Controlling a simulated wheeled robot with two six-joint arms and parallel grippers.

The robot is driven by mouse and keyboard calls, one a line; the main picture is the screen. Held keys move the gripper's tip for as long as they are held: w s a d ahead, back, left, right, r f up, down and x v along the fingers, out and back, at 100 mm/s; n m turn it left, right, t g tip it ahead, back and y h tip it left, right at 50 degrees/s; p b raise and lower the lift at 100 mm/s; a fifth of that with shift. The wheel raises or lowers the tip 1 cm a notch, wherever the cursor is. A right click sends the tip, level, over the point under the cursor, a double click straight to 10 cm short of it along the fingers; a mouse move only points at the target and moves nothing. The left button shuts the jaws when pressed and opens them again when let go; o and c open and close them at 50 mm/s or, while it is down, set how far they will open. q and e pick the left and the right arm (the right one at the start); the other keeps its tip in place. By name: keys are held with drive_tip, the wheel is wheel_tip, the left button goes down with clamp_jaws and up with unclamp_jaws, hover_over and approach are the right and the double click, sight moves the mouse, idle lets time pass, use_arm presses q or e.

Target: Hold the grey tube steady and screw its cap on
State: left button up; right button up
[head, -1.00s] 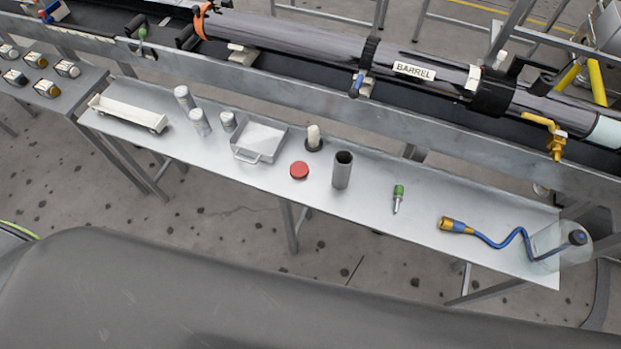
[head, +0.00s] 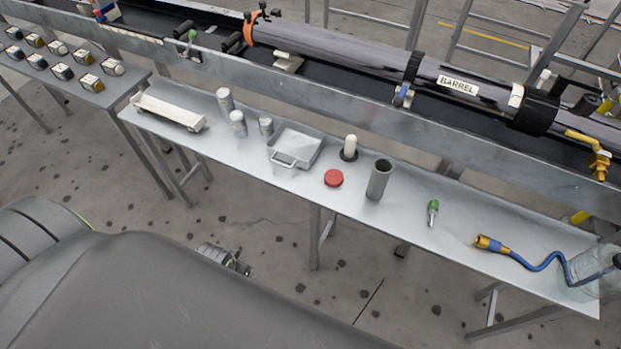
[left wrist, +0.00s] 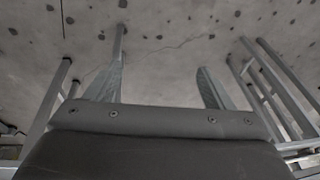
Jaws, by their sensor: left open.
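The grey tube (head: 378,181) stands upright on the metal table in the head view, its dark open mouth facing up. A round red cap (head: 333,178) lies flat on the table just left of the tube, apart from it. My left gripper (left wrist: 159,88) is open and empty in the left wrist view, with bare floor beyond its fingers. A small part of mine (head: 224,259) shows below the table's front edge in the head view; I cannot tell which arm it belongs to. My right gripper is not in view.
On the table (head: 330,225) are a metal tray (head: 296,149), a white candle-like piece (head: 350,147), a green-topped tool (head: 433,212), a blue hose (head: 540,264), several grey canisters and a long white tray (head: 168,112). A rail with a barrel runs behind. The table front is mostly clear.

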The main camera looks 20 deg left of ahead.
use_arm(q)
drive_tip(key=w+d+r+m+b, duration=0.2)
drive_tip(key=w+r+m, duration=0.3)
drive_tip(key=r, duration=0.4)
drive_tip(key=w+d+r+m+g, duration=0.1)
drive_tip(key=w+d+r+m, duration=0.3)
drive_tip(key=w+m, duration=0.3)
drive_tip(key=w+d+r+m+g+h, duration=0.1)
drive_tip(key=w+d+r+m, duration=0.3)
drive_tip(key=w+m, duration=0.4)
drive_tip(key=w+d+r+m, duration=0.4)
drive_tip(key=w+m, duration=0.3)
drive_tip(key=w, duration=0.7)
drive_tip(key=shift+w+r+m+g+h, duration=0.3)
drive_tip(key=shift+w+r+g, duration=0.1)
drive_tip(key=shift+r, duration=0.5)
